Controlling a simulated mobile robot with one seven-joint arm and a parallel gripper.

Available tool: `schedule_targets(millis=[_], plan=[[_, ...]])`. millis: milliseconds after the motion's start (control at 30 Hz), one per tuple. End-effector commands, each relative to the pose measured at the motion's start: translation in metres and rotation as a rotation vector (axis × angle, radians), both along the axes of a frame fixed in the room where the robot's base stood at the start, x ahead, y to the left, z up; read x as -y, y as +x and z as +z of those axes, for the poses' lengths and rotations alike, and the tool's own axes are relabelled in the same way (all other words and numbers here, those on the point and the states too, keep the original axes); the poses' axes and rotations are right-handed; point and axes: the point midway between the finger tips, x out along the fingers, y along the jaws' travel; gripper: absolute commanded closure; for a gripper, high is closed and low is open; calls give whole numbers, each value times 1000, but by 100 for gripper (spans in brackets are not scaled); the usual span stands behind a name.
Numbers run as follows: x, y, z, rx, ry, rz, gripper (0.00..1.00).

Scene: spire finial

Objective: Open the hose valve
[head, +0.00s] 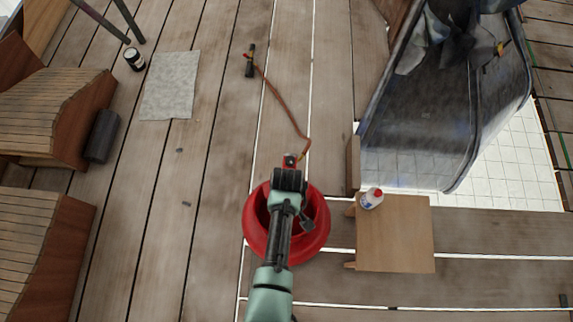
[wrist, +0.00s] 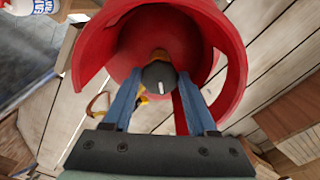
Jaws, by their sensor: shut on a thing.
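The red hose holder (head: 255,235), a round open shell, stands on the deck below my arm in the head view. In the wrist view its red wall (wrist: 90,45) curves around a dark round valve knob (wrist: 159,77) with a white mark. A yellowish fitting shows behind the knob. My gripper (wrist: 159,80) reaches into the holder, its blue fingers shut on the knob from both sides. In the head view my arm hides the knob and my fingertips. An orange-brown hose (head: 283,103) runs over the deck to a dark nozzle (head: 249,61).
A small wooden table (head: 400,245) stands right of the holder, with a white, red-capped bottle (head: 371,198) on it. A grey mat (head: 170,85) and wooden benches (head: 50,110) lie left. The deck between is mostly clear.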

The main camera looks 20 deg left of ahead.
Motion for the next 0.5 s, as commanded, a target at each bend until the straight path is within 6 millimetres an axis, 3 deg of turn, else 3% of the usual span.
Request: schedule_targets(millis=[500], plan=[[1,2,1,1,0,232,98]])
